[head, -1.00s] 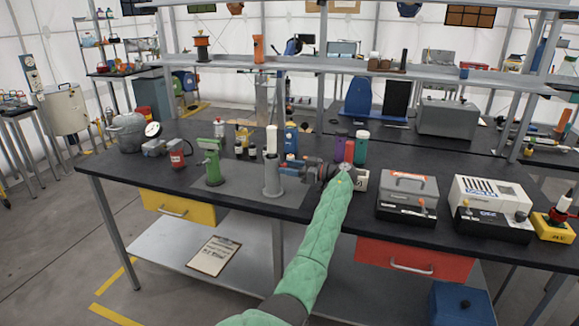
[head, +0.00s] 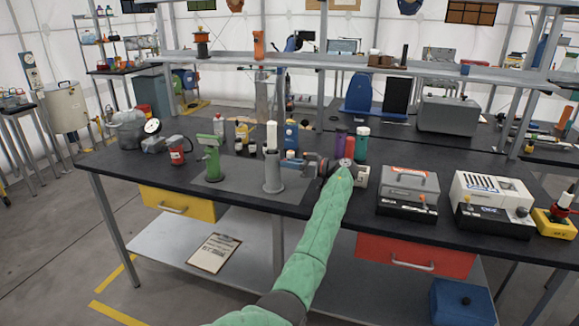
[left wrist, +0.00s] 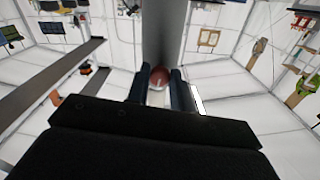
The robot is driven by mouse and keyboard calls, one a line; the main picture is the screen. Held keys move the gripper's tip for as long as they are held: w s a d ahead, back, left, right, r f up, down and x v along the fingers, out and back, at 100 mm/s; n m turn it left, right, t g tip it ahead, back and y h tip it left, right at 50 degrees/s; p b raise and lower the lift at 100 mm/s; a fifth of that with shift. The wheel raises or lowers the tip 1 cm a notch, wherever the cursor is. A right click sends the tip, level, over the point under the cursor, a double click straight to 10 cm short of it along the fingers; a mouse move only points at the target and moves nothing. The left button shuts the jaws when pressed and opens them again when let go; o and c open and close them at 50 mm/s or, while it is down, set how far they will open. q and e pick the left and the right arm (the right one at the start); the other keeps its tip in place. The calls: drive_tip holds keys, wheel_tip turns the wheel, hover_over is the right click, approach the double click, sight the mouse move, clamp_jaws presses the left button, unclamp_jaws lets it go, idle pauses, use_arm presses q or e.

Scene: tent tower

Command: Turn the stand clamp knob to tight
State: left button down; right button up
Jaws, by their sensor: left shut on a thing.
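The stand (head: 273,174) is a grey upright cylinder with a white upper part, standing on the bench mat. A blue clamp part shows on its right side, small and partly covered by my gripper. My left gripper (head: 304,163) reaches in from the right of the stand, its jaws level with the clamp. In the left wrist view, a rounded red knob (left wrist: 158,79) sits between the two dark fingers, which are shut on it. The knob is mostly hidden in the head view, and its turn angle cannot be read. My right gripper is not in view.
A green stand (head: 210,158) and a red canister (head: 178,150) stand to the left. Several coloured bottles stand behind my wrist. The bench's front edge lies below my forearm.

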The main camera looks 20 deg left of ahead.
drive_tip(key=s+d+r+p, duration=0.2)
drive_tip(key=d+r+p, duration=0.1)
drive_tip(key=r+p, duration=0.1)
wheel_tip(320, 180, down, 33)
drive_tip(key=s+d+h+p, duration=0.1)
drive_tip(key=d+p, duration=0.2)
drive_tip(key=p, duration=0.6)
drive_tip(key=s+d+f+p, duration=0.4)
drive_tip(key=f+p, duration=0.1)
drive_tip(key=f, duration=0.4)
use_arm(q)
drive_tip(key=m+p, duration=0.2)
drive_tip(key=m, duration=3.2)
drive_tip(key=shift+s+p, duration=0.1)
drive_tip(key=shift+p, duration=0.25)
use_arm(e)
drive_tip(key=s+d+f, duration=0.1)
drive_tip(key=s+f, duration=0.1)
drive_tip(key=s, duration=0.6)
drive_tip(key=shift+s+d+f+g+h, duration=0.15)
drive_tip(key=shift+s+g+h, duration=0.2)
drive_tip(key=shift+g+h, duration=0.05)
